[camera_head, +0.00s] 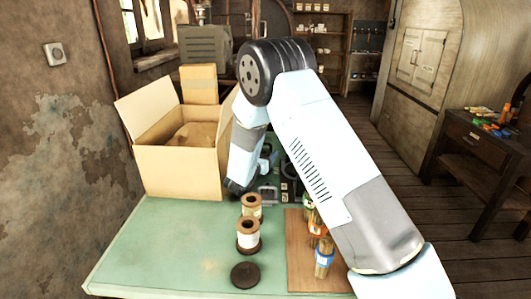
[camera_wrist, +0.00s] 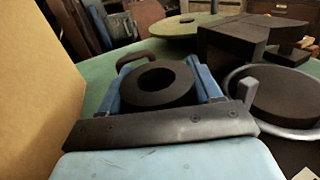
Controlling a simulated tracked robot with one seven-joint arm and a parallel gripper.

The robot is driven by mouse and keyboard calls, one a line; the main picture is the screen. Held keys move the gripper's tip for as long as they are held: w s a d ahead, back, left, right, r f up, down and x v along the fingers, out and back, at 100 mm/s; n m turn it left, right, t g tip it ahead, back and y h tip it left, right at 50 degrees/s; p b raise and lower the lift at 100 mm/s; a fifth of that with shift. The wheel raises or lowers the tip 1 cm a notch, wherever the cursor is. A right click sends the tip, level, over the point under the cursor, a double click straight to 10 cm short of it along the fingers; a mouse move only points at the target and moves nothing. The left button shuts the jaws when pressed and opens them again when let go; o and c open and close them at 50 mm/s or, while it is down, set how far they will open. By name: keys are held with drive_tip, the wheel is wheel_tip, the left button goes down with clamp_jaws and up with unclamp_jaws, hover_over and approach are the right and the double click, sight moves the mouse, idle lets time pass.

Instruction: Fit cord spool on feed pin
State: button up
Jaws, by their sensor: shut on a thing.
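In the wrist view, my gripper (camera_wrist: 165,85) has its blue fingers on both sides of a dark ring-shaped end with a round hole (camera_wrist: 152,97), seemingly the cord spool seen end-on. The gripper is shut on it; the fingers hide its sides. In the head view, my gripper (camera_head: 268,172) is mostly hidden behind my arm, beyond the spools on the table. A green round plate (camera_wrist: 150,28) with a small stub at its middle lies farther off in the wrist view. I cannot tell whether that stub is the feed pin.
Two pale spools with brown flanges (camera_head: 248,236) and a dark disc (camera_head: 245,275) stand on the green table (camera_head: 170,255). An open cardboard box (camera_head: 178,172) is at left. A brown board (camera_head: 299,270) bears several small items. A dark block (camera_wrist: 228,45) and grey dish (camera_wrist: 232,78) are at right.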

drive_tip(key=shift+f, duration=0.1)
drive_tip(key=o, duration=1.2)
drive_tip(key=v, duration=1.2)
drive_tip(key=shift+f, duration=0.1)
wheel_tip(320, 180, up, 8)
